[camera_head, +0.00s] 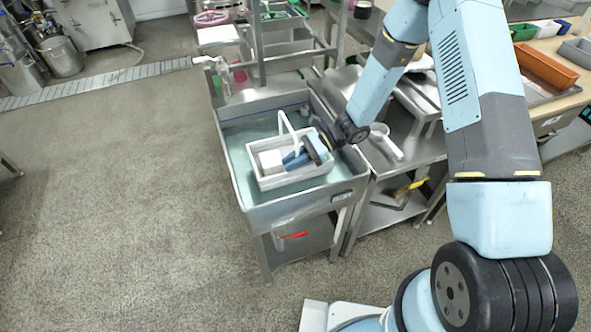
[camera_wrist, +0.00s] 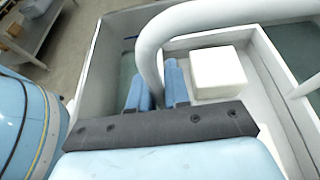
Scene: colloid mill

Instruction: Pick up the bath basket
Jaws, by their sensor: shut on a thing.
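The bath basket (camera_head: 258,179) is a pale grey open box with a tall white handle (camera_head: 289,127). It is inside a steel basin of water; I cannot tell whether it rests on the bottom. A white block (camera_head: 269,160) lies in it. My gripper (camera_head: 296,160) reaches over its right side, with blue fingers at the handle. In the wrist view the handle (camera_wrist: 165,33) comes down between the two blue fingers (camera_wrist: 157,88), which are shut on it. The basket's rim (camera_wrist: 205,40) and the white block (camera_wrist: 217,72) show beyond.
The steel basin (camera_head: 226,160) surrounds the basket closely. A steel bench (camera_head: 410,150) with a white scoop (camera_head: 387,142) adjoins it on the right. Shelving posts (camera_head: 258,45) stand behind. The floor (camera_head: 110,210) on the left is clear.

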